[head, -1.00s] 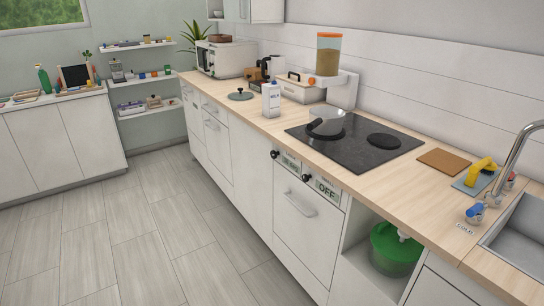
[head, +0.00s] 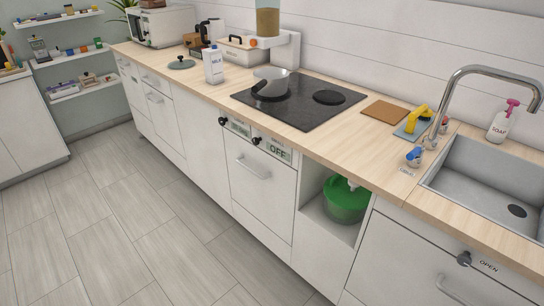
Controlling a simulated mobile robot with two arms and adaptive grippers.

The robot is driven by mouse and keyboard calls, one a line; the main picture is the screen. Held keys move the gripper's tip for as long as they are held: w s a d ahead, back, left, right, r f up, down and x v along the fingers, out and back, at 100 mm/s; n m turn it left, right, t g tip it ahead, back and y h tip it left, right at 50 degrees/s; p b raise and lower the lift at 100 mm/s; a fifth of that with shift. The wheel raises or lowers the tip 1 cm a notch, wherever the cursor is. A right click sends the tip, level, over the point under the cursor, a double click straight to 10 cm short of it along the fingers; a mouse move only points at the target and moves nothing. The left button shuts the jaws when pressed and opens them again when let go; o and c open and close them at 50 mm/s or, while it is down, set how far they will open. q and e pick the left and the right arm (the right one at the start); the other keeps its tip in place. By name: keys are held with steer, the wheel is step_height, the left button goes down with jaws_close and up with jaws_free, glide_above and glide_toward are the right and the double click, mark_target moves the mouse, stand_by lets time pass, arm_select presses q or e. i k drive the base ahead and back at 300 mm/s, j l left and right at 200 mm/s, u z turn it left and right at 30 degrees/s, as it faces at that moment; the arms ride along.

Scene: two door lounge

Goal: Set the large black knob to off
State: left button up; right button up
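Two black knobs stick out of the white front panel below the cooktop. The left black knob (head: 222,121) is beside a small label (head: 238,127) whose text is too small to read surely. The right black knob (head: 257,141) is beside a label reading OFF (head: 278,150). I cannot tell for sure which is larger or how either is turned. Another dark grey knob (head: 464,258) sits on the cabinet under the sink, beside a label reading OPEN (head: 489,266). Neither of my grippers is in view.
A pan (head: 272,82) stands on the black cooktop (head: 300,102). The sink (head: 480,180) is at right. The grey floor (head: 120,220) is clear.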

mark_target(222, 121)
steer(key=i+j, duration=0.2)
steer(key=i, duration=0.25)
steer(key=i+j+z, duration=0.15)
steer(key=i, duration=0.35)
steer(key=j, duration=0.1)
